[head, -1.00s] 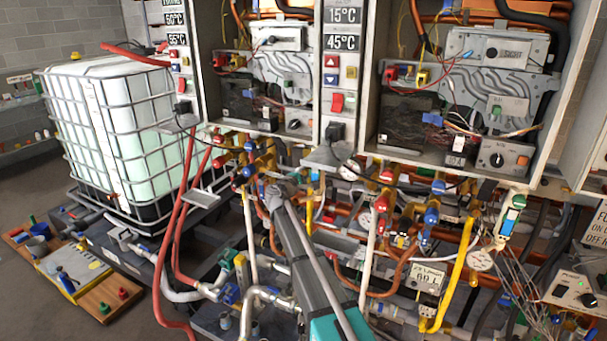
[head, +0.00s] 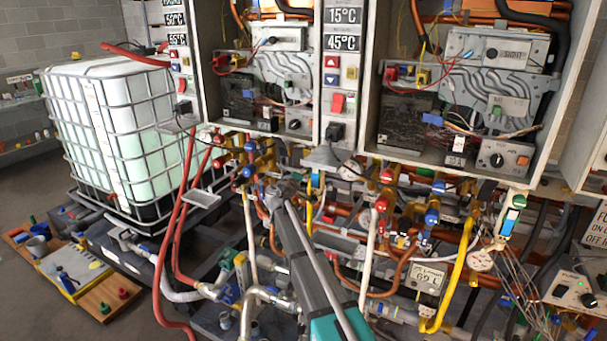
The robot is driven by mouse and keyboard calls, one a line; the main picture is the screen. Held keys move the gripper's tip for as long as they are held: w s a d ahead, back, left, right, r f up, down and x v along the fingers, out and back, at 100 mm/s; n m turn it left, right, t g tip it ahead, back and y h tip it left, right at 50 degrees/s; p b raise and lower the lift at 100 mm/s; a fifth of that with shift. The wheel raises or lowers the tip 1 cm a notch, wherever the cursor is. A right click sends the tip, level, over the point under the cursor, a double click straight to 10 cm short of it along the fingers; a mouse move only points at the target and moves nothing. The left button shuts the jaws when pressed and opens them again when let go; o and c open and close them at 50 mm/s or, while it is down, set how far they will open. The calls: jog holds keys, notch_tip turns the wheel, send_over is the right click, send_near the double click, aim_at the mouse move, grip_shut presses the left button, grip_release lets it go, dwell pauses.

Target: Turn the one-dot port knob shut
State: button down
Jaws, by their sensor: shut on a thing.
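My arm reaches up from the bottom edge to the valves under the left heater. My gripper (head: 268,189) is at its far end, just right of and below a blue knob (head: 247,172). Another blue knob (head: 249,146) sits above that one on the brass fittings. My gripper is shut on a knob there, but its fingertips and the held knob are mostly hidden by my own wrist. The dot marks on the knobs are too small to read, so I cannot tell which is the one-dot knob.
Red hoses (head: 180,225) hang left of my gripper, and a white pipe (head: 367,250) stands to its right. More red and blue knobs (head: 432,216) crowd under the right heater. A caged white tank (head: 125,130) stands at the left.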

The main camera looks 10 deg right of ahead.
dwell(0.3)
jog(key=shift+c, duration=2)
grip_release()
jog(key=v, duration=1.2)
